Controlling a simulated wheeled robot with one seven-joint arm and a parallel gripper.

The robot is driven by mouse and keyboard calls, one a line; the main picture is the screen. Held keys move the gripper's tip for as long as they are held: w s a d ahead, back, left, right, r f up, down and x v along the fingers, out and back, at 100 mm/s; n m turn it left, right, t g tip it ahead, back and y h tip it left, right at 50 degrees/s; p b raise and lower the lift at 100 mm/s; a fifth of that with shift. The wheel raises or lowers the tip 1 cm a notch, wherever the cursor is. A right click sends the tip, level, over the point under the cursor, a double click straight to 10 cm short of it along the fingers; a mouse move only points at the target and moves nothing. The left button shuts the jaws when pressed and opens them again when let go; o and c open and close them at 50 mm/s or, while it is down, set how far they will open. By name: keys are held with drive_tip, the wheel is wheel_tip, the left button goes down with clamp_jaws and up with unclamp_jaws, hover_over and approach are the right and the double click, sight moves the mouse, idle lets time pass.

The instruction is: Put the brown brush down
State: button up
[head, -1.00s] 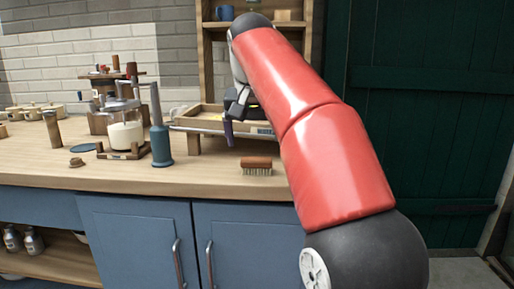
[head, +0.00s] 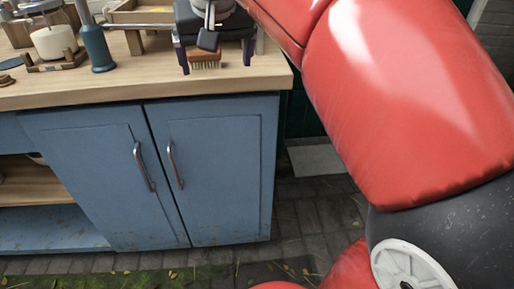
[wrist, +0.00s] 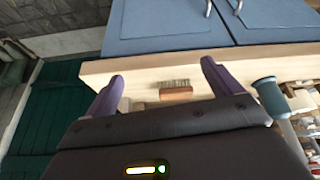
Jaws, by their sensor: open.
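The brown brush (head: 204,57) rests bristles down on the wooden counter (head: 140,85), near its right end. In the wrist view the brush (wrist: 176,93) lies between and beyond my two purple fingers, touching neither. My gripper (head: 215,68) is open and empty above the counter, with one finger to each side of the brush as seen from the head. The wrist view also shows the spread fingers of my gripper (wrist: 160,85). My gripper's body hides the counter behind the brush.
A blue-grey cylinder with a handle (head: 96,48) and a glass churn (head: 54,40) stand to the left. A wooden tray (head: 145,14) stands behind. Blue cabinet doors (head: 215,160) are below the counter. The counter front between cylinder and brush is clear.

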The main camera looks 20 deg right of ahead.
drive_tip(key=s+f+n, duration=0.1)
drive_tip(key=s+f, duration=0.7)
drive_tip(key=f, duration=0.3)
drive_tip(key=s+f+y, duration=0.1)
drive_tip(key=s+f, duration=0.6)
drive_tip(key=f, duration=0.4)
drive_tip(key=shift+s+d+n+t, duration=0.3)
drive_tip(key=shift+s+d+n, duration=0.05)
drive_tip(key=shift+s+n, duration=0.05)
drive_tip(key=shift+o, duration=0.3)
